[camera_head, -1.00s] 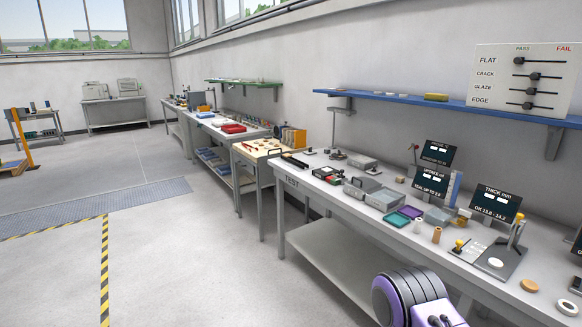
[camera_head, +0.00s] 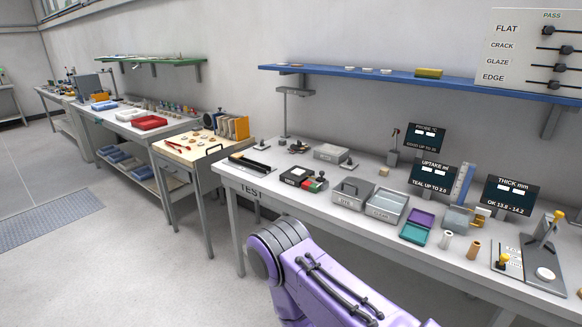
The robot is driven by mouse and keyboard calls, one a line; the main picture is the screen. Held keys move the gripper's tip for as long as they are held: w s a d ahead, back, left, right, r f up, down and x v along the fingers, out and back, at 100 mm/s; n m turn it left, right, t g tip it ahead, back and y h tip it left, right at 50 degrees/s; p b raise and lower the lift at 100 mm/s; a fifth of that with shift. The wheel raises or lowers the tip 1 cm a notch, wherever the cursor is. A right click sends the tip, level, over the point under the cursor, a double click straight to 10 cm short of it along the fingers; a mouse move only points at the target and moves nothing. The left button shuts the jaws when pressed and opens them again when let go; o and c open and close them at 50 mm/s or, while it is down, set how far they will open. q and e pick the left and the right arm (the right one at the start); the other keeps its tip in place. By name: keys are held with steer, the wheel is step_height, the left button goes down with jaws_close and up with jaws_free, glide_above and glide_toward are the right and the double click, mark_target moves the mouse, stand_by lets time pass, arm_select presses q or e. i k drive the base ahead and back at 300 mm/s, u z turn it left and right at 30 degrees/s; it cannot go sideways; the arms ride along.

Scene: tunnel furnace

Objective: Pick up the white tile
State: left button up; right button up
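A white round piece (camera_head: 545,274) lies flat on the dark base of the thickness gauge (camera_head: 535,255) at the right of the test bench. It could be the white tile, but I cannot tell for sure. Small pale round pieces (camera_head: 367,70) also lie on the blue shelf (camera_head: 330,75). A purple arm link of mine fills the bottom middle, in front of the bench. Neither of my grippers is in view.
The TEST bench (camera_head: 262,190) holds a grey lidded box (camera_head: 352,192), a clear-topped box (camera_head: 387,205), purple and teal trays (camera_head: 414,236), small cylinders (camera_head: 446,240) and dark display screens (camera_head: 433,183). A wooden-topped table (camera_head: 190,148) stands to the left. The floor at left is clear.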

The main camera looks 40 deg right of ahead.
mark_target(298, 172)
steer(key=z, duration=0.3)
steer(key=i, duration=0.8)
steer(key=z, duration=0.6)
